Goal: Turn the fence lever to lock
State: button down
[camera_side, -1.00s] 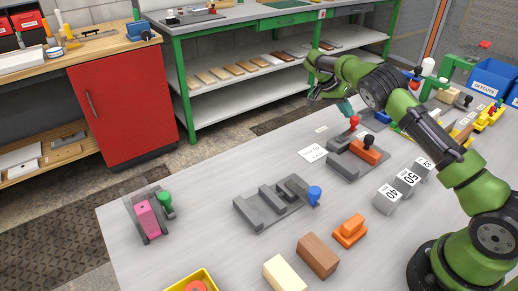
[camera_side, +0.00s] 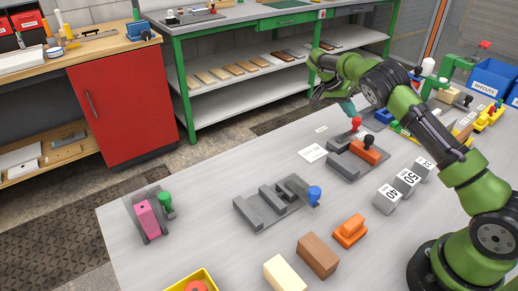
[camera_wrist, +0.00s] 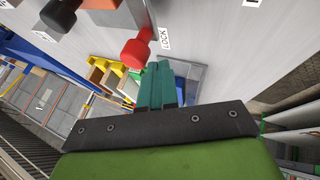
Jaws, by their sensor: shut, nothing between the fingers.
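The fence lever's red knob (camera_side: 356,121) stands at the back of a grey fixture (camera_side: 342,168) on the bench. In the wrist view the red knob (camera_wrist: 136,53) is beside a white label reading LOCK (camera_wrist: 165,38). My gripper (camera_side: 349,108) is just above and behind the knob, its teal fingers pointing down. In the wrist view the fingers (camera_wrist: 156,72) are together and empty, close beside the knob. I cannot tell whether they touch it. An orange block with a dark knob (camera_side: 367,150) sits on the same fixture.
A white card (camera_side: 312,153) lies left of the fixture. Grey blocks marked 40, 50 and another number (camera_side: 407,180) stand to its right. A grey stepped fixture with a blue knob (camera_side: 270,205) is in front.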

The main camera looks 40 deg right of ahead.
jog(key=v, duration=0.7)
jog(key=s+a+r+n+t+y, duration=0.2)
jog(key=s+a+r+n+t, duration=0.2)
jog(key=s+a, duration=0.3)
jog(key=s+a+r+n+t+y, duration=0.3)
jog(key=s+a, duration=0.5)
jog(key=s, duration=0.3)
jog(key=s+a+r+n+t+y, duration=0.2)
jog(key=s+a+r+n+t, duration=0.3)
jog(key=s+a, duration=0.3)
jog(key=shift+s+n+y, duration=0.3)
jog(key=shift+s+n, duration=0.2)
jog(key=shift+s, duration=0.55)
